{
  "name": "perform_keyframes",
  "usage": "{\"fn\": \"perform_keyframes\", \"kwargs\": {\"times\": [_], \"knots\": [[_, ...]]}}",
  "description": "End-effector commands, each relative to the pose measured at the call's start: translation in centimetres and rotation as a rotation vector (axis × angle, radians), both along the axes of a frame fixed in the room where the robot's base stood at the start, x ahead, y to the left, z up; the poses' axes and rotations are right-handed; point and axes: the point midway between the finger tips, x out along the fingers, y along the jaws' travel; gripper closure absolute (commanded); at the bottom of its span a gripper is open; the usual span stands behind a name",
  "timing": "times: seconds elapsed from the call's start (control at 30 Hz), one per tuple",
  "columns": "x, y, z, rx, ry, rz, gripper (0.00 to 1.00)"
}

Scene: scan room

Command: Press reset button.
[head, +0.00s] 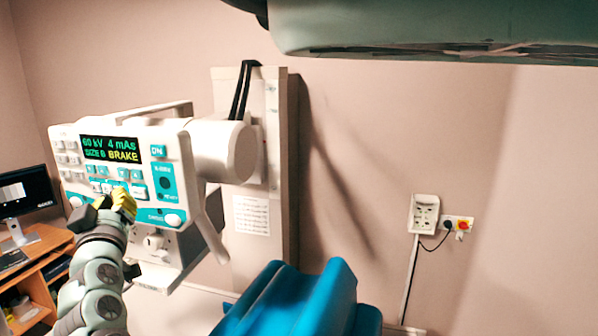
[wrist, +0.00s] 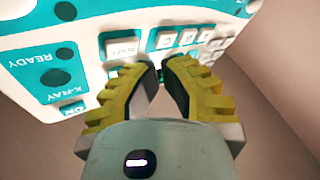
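Several white keys sit below the display. A wide key (wrist: 123,47) at the end of a row may be the reset button; its lettering is too small to read surely. It seems to match the wide key (head: 138,191) in the head view. My gripper (head: 124,198) is in front of the lower keys. Its yellow fingers (wrist: 160,68) converge, empty, tips close together near the keys. Contact is unclear.
A white cylindrical housing (head: 220,150) and a handle (head: 212,222) adjoin the panel on the right. A blue padded chair (head: 290,300) stands in front. A desk with a monitor (head: 25,193) is at the left. A large grey-green body (head: 420,30) overhangs the top.

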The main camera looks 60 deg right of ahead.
Motion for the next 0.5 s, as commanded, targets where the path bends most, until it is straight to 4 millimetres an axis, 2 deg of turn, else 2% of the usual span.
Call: {"fn": "perform_keyframes", "kwargs": {"times": [0.37, 0.4, 0.5], "knots": [[0.02, -0.52, 0.00, 0.001, 0.000, -0.003, 1.00], [0.03, -0.52, 0.00, 0.000, -0.001, -0.003, 0.92], [0.03, -0.49, -0.01, 0.000, -0.001, -0.003, 1.00]]}}
